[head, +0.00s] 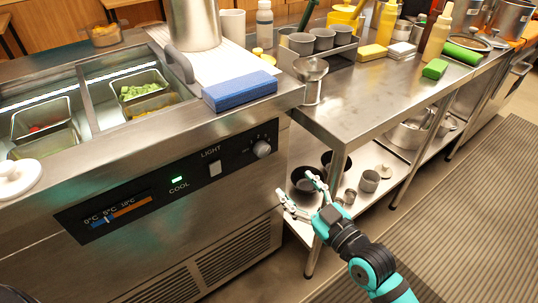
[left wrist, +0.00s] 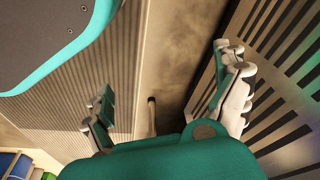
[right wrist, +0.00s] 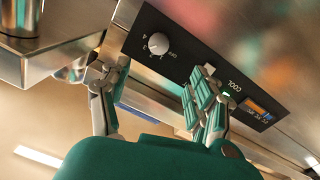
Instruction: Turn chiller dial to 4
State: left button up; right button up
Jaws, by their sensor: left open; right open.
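The chiller dial (head: 262,149) is a round pale knob at the right end of the black control panel (head: 231,158) on the chiller's front. The right wrist view shows the knob (right wrist: 158,43) with small numbers around it, a 4 among them. I cannot tell which mark it points to. My right gripper (head: 297,190) is open and empty, below and a little right of the dial, apart from it. In the right wrist view its fingers (right wrist: 140,82) are spread below the knob. My left gripper (left wrist: 166,78) is open and empty, low by a slatted vent; the head view does not show it.
A light switch (head: 215,168) and lit green lamp (head: 177,180) sit left of the dial. A blue sponge (head: 240,91) lies on the chiller top above it. A steel table (head: 375,95) with a pot-filled lower shelf stands right. Striped floor matting (head: 460,210) is clear.

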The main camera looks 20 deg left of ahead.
aim_at(265, 153)
jog(key=b+x, duration=0.1)
jog(key=x, duration=1.1)
jog(key=shift+w+f, duration=0.1)
jog(key=shift+w, duration=0.05)
pick_arm(q)
jog(key=shift+w+d+r+b, duration=0.1)
jog(key=shift+w+r, duration=0.2)
jog(key=shift+r, duration=0.65)
jog(key=shift+w+a+r+b, duration=0.1)
jog(key=shift+w+r, duration=0.25)
jog(key=shift+r, duration=0.55)
jog(key=shift+w+d+r+b, duration=0.1)
jog(key=shift+w+r, duration=0.2)
jog(key=shift+r, duration=0.65)
pick_arm(e)
jog(key=shift+x, duration=0.8)
jog(key=c, duration=1.1)
